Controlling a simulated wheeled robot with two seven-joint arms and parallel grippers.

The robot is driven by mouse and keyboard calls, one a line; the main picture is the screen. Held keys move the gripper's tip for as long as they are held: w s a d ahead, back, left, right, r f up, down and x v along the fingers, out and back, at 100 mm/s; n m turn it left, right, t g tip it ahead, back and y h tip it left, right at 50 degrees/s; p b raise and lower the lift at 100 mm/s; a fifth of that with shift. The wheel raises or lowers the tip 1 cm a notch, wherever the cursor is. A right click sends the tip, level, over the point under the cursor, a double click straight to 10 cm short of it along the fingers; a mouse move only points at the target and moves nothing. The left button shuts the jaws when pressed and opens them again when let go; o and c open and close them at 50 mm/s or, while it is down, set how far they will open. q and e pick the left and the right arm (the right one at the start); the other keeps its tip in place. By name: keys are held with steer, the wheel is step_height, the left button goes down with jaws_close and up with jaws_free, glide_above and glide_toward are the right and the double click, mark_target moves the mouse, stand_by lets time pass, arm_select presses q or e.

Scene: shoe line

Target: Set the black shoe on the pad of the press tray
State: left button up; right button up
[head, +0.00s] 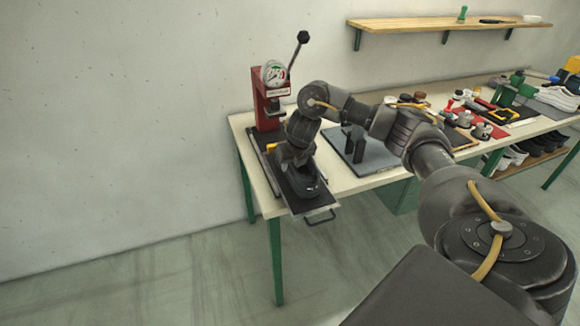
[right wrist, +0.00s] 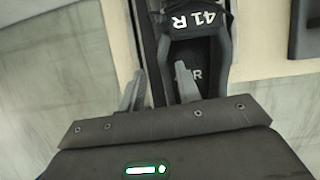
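The black shoe (head: 305,186) sits on the dark pad of the press tray (head: 326,207), which is pulled out toward the front edge of the table. In the right wrist view the black shoe (right wrist: 205,50) shows a white "41 R" mark and its opening. My right gripper (head: 292,157) is just above the back part of the shoe. In the right wrist view its fingers (right wrist: 160,84) are spread, one outside the shoe's left wall and one over the opening, with gaps visible. The head view hides the fingertips. My left gripper is not in view.
The red press (head: 265,100) with its gauge and lever stands behind the tray. A dark mat with black upright blocks (head: 354,143) lies to the right. Several tools and parts crowd the table farther right. A wooden shelf (head: 430,24) hangs on the wall.

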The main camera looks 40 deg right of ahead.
steer(key=p+v, duration=0.2)
steer(key=v, duration=0.5)
steer(key=shift+s+r, duration=0.1)
